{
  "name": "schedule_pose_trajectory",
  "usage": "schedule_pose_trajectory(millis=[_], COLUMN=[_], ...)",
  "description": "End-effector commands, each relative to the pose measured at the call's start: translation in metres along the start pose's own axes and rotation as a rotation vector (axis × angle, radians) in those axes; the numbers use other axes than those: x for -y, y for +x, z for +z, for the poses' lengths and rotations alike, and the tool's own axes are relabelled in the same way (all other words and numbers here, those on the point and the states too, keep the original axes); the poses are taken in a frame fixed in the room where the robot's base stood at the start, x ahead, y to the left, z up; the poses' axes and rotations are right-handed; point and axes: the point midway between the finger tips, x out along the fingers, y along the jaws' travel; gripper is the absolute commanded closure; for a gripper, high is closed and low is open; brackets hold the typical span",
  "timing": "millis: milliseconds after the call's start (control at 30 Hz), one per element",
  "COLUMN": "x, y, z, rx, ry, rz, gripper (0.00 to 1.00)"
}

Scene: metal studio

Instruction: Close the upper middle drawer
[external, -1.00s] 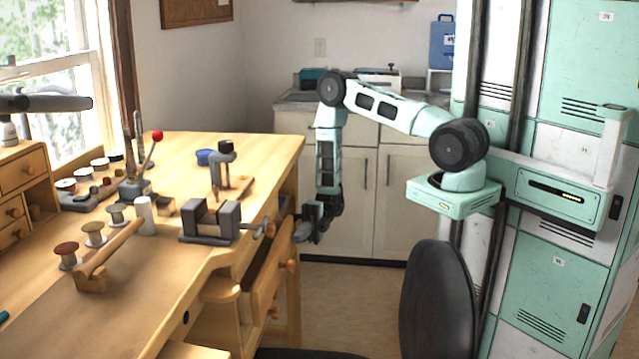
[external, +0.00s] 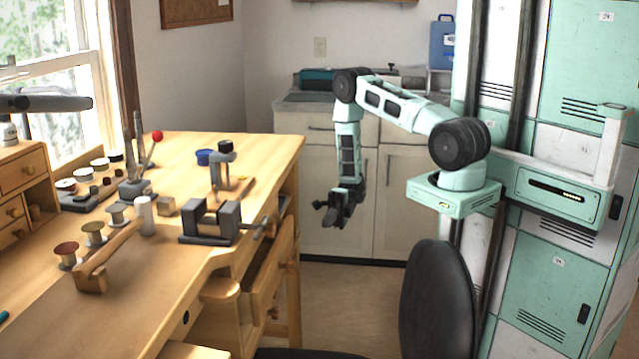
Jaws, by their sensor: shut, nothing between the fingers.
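The wooden workbench (external: 120,270) has drawers along its right side. One drawer (external: 268,275), with a round wooden knob, stands out from the bench below the vise. I cannot tell from this angle how far it is pulled out, or whether it is the upper middle one. Its inside is mostly hidden. My gripper (external: 330,216) is to the right of the drawer and a little higher in the picture, apart from it. It is dark, shut and empty, and hangs in front of the pale cabinet doors.
A black chair (external: 438,300) stands in front of the bench at lower right. A vise (external: 210,222) is at the bench edge, with spools and tools on the top. Pale cabinets (external: 405,205) are behind. Floor shows between bench and chair.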

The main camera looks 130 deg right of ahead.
Motion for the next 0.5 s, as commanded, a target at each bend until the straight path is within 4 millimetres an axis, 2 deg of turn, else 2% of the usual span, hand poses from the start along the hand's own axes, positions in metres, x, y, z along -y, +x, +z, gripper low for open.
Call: schedule_pose_trajectory(millis=[67, 167, 300, 367, 500], x=[-0.010, -0.026, -0.048, -0.049, -0.036], y=[0.015, 0.048, 0.107, 0.127, 0.161], z=[-0.002, -0.009, -0.031, -0.040, -0.056], rx=[-0.048, -0.161, -0.385, -0.467, -0.614], ry=[-0.007, -0.027, -0.093, -0.140, -0.303], rz=[-0.025, -0.098, -0.247, -0.310, -0.437], gripper=[1.00, 1.00, 1.00, 1.00, 1.00])
